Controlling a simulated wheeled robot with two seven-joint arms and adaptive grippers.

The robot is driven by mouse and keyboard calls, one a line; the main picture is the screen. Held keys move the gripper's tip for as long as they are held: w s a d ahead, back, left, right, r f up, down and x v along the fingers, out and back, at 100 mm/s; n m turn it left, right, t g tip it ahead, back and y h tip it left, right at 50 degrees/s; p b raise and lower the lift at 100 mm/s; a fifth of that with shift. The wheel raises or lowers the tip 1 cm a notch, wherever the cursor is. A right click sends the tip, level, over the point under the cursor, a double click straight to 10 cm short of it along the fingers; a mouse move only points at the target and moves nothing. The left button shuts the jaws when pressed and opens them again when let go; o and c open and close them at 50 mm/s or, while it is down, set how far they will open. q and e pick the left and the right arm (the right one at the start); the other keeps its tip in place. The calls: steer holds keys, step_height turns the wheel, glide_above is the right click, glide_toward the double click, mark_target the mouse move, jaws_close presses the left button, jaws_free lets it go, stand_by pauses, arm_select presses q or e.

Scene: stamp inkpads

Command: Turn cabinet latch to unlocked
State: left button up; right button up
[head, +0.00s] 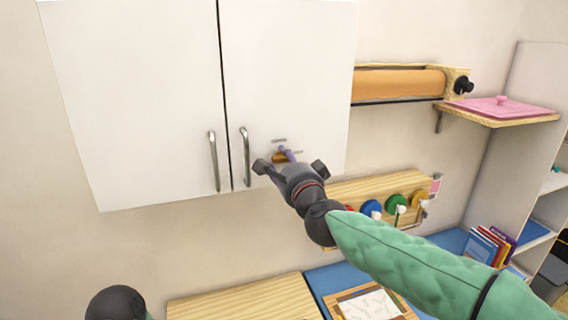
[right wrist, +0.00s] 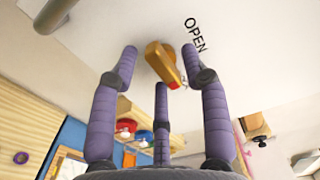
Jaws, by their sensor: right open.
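The cabinet latch (right wrist: 158,60) is a golden-brown turning piece with a red mark at its lower end. It is on the white cabinet's right door (head: 290,60). In the head view the latch (head: 279,157) shows small and partly hidden by a finger. My right gripper (head: 290,166) is open at the door, its purple fingers (right wrist: 160,68) spread around the latch in the wrist view. I cannot tell whether any finger touches it.
Two metal door handles (head: 246,157) hang left of the latch. A roll of brown paper (head: 400,83) and a shelf with a pink lidded tray (head: 500,107) are to the right. Below are a wooden rack (head: 350,190) with coloured discs and a blue-and-wood worktop (head: 240,300).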

steer(key=shift+w, duration=0.1)
jaws_close()
steer(key=shift+n, duration=0.3)
steer(key=n+p, duration=0.2)
steer(key=n, duration=0.1)
steer(key=shift+f+n+p, duration=0.1)
steer(key=shift+n+p, duration=0.2)
steer(key=shift+n, duration=0.1)
steer(key=n+p, duration=0.2)
steer(key=n, duration=0.2)
steer(key=shift+n+p, duration=0.3)
steer(key=shift+d+n+p, duration=0.15)
steer(key=shift+n+p, duration=2.2)
steer(key=shift+n, duration=2.15)
